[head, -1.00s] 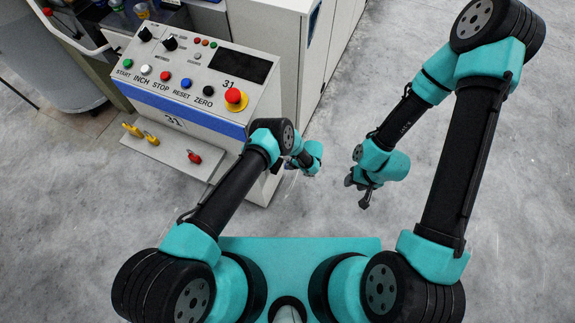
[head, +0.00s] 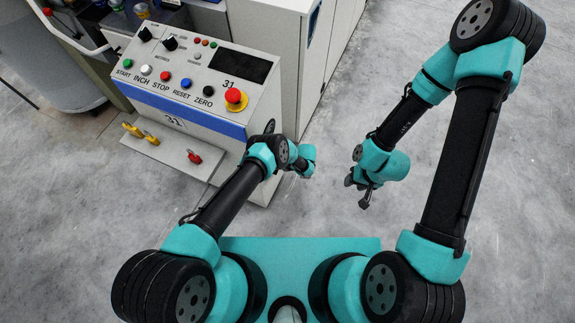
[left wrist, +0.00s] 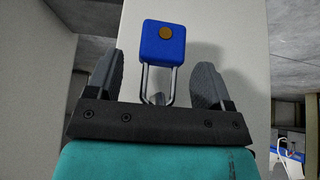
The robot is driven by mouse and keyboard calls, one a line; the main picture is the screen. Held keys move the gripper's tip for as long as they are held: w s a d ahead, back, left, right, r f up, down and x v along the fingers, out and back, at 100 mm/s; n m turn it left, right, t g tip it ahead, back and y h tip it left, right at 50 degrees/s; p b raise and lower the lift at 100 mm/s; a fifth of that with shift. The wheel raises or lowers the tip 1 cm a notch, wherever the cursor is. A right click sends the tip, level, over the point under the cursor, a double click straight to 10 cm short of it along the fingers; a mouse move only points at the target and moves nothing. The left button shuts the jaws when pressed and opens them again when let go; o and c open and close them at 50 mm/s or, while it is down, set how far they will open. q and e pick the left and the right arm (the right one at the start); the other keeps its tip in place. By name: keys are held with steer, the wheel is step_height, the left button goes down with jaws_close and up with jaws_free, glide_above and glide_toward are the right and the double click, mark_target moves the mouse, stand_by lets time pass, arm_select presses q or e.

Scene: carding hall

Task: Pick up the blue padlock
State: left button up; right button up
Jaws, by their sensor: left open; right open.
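The blue padlock (left wrist: 164,52) shows in the left wrist view, with its square blue body at the top and its metal shackle reaching down between my fingers. My left gripper (left wrist: 157,78) is open, one finger on each side of the shackle, with a gap on both sides. The body lies just beyond the fingertips. In the head view the padlock and my left fingers are hidden behind my left wrist at the console's right side. My right gripper (head: 361,190) is open and empty over the floor.
A control console (head: 190,90) with buttons stands at the left. Its low shelf (head: 170,152) bears yellow padlocks (head: 132,129) and a red padlock (head: 194,157). In the left wrist view a pale panel (left wrist: 222,30) lies behind the blue padlock. The floor around my right arm is clear.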

arm_select(q)
steer(key=c, duration=1)
steer(key=shift+c, duration=0.3)
